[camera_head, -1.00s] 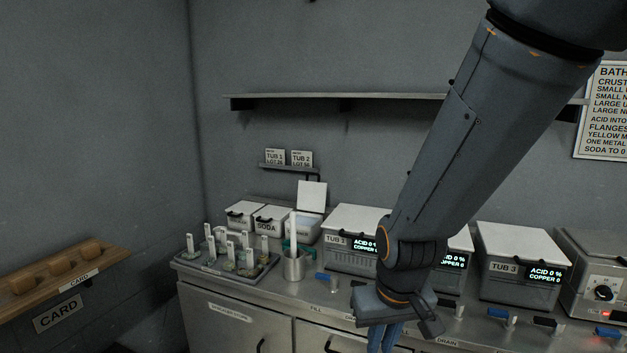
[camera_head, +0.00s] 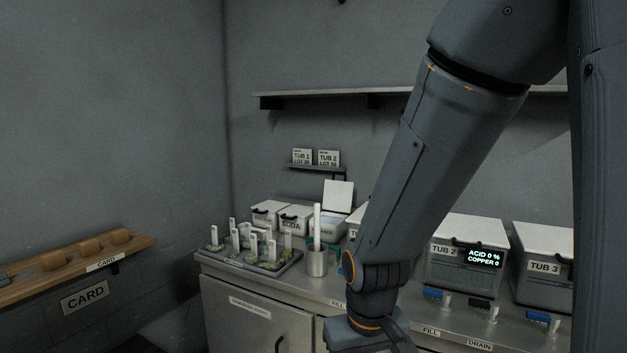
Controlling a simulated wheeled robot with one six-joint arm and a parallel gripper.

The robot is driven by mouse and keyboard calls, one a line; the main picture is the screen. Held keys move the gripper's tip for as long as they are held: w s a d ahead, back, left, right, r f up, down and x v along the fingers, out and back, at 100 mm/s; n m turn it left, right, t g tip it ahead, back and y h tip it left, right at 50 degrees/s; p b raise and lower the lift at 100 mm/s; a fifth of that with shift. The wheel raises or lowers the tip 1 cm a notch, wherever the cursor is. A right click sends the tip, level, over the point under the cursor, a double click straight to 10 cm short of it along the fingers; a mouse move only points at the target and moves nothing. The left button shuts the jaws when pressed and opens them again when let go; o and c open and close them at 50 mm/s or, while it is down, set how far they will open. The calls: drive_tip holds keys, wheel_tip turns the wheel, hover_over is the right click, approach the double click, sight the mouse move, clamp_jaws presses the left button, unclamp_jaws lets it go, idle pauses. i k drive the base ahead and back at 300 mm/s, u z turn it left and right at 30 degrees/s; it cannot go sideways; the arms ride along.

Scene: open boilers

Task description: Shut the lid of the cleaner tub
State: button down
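The cleaner tub (camera_head: 329,231) is a small white box at the back of the bench, right of the soda tub. Its white lid (camera_head: 338,196) stands up open at the rear. Its label is partly hidden by a pale upright stick in a metal cup in front, and is too small to read fully. My gripper (camera_head: 368,340) is at the bottom edge, in front of and below the tub, well apart from it. Its fingers are cut off by the frame, so I cannot see whether it is open or holds anything.
The soda tub (camera_head: 291,221) and another small tub (camera_head: 266,213) are closed. The metal cup (camera_head: 317,263) stands before the cleaner tub. A tray (camera_head: 283,268) of labelled samples is at left. My arm hides part of the larger tubs, including tub 2 (camera_head: 466,271).

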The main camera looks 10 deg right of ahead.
sight(337, 196)
drive_tip(key=u, duration=1)
drive_tip(key=i, duration=0.75)
drive_tip(key=z, duration=0.4)
